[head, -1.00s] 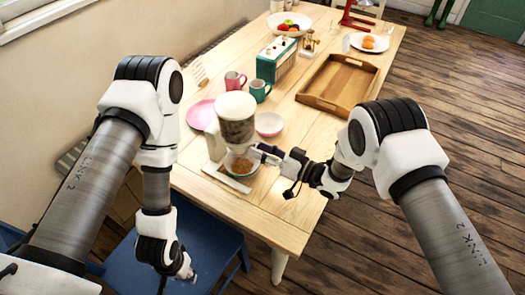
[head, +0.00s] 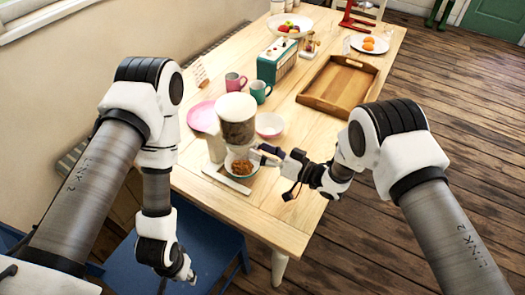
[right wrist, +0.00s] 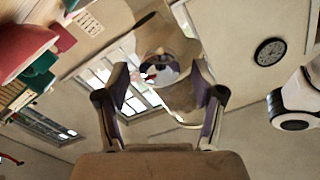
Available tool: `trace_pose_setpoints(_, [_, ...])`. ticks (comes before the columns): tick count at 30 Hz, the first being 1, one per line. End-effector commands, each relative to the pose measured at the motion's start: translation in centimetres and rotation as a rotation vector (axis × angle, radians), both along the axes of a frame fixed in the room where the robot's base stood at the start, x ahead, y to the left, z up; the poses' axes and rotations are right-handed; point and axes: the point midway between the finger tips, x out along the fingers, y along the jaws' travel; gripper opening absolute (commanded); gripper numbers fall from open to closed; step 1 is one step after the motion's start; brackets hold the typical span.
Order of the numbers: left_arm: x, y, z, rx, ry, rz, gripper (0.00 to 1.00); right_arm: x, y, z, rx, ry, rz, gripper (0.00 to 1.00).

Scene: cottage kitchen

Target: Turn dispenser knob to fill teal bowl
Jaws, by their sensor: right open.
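The dispenser (head: 236,133) stands on the near part of the table, with a white lid and a clear hopper holding brown pieces. The teal bowl (head: 229,172) sits under it, heaped with brown pieces (head: 242,167). My right gripper (head: 265,156) is at the dispenser's right front, just above and beside the bowl. In the right wrist view my right gripper (right wrist: 162,100) has its fingers apart, with part of the dispenser between and behind them. The knob is not clear, and I cannot tell whether the fingers touch it. My left gripper (head: 186,272) hangs over the blue chair, its fingers too small to read.
A pinkish-white bowl (head: 270,125) stands close behind the right gripper. A pink plate (head: 200,115), a pink mug (head: 234,82) and a teal mug (head: 259,92) are beyond the dispenser. A wooden tray (head: 338,84) lies at the right. The table's right front is clear.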

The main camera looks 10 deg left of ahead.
Motion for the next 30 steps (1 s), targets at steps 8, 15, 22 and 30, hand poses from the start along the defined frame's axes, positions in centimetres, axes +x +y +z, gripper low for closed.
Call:
trace_pose_setpoints(8, [0.0, 0.0, 0.0, 0.0, 0.0, 0.0, 0.4, -1.0, -3.4, 0.0, 0.0, 0.003, -0.005, 0.68])
trace_pose_setpoints(15, [0.0, 0.0, 0.0, 0.0, 0.0, 0.0, 0.4, -3.1, -9.1, 0.0, 0.001, 0.003, -0.004, 0.68])
trace_pose_setpoints(22, [0.0, 0.0, 0.0, 0.0, 0.0, 0.0, 0.4, -4.1, -11.2, 0.0, 0.0, 0.001, 0.0, 0.68])
trace_pose_setpoints(30, [0.0, 0.0, 0.0, 0.0, 0.0, 0.0, 0.4, -4.1, -11.4, -0.3, -0.008, 0.005, -0.01, 0.68])
